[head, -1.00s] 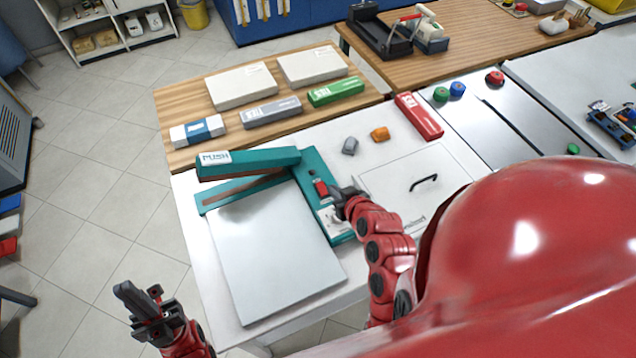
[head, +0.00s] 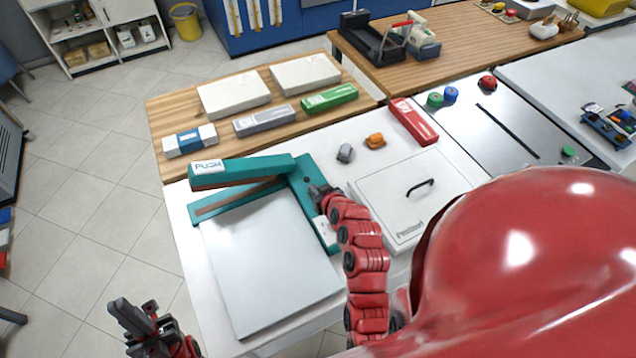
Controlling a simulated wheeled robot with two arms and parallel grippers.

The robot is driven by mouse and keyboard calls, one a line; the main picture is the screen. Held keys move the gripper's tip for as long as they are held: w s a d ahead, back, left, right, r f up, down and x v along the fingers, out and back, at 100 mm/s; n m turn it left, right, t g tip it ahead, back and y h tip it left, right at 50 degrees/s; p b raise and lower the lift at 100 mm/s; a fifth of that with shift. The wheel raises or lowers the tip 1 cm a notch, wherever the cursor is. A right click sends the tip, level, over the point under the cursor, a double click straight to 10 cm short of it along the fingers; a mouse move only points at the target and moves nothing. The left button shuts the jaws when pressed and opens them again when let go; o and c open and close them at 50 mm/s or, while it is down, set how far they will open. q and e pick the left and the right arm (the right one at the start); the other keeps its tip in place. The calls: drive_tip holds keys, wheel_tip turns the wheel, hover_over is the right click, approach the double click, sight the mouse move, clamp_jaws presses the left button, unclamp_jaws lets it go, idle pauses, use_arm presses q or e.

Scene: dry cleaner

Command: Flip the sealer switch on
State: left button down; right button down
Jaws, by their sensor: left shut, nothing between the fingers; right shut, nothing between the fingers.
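The teal sealer (head: 308,178) stands on the white table, with its lever arm marked PUSH (head: 240,168) raised over a pale flat plate (head: 265,270). My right gripper (head: 315,190) is shut and empty, low over the sealer's right-hand housing. It covers the spot where the red switch sits, so the switch is hidden and I cannot tell its position or whether the fingers touch it. A white label (head: 323,226) shows on the housing below. My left gripper (head: 118,310) is shut and empty over the floor, left of the table.
A white lidded panel with a black handle (head: 420,188) lies right of my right arm. Grey (head: 345,153) and orange (head: 375,141) small pieces and a red box (head: 413,122) lie behind it. Boxes line the wooden strip (head: 225,146) at the back.

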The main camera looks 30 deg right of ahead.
drive_tip(key=shift+w+f+p, duration=0.15)
drive_tip(key=shift+f+p, duration=0.15)
drive_tip(key=shift+f, duration=0.6)
drive_tip(key=shift+w+f+g, duration=0.1)
drive_tip(key=shift+w+g, duration=0.05)
drive_tip(key=shift+g, duration=0.15)
drive_tip(key=shift+f, duration=0.25)
drive_tip(key=shift+s+a+b, duration=0.1)
drive_tip(key=shift+s+b, duration=0.25)
drive_tip(key=shift+s, duration=0.4)
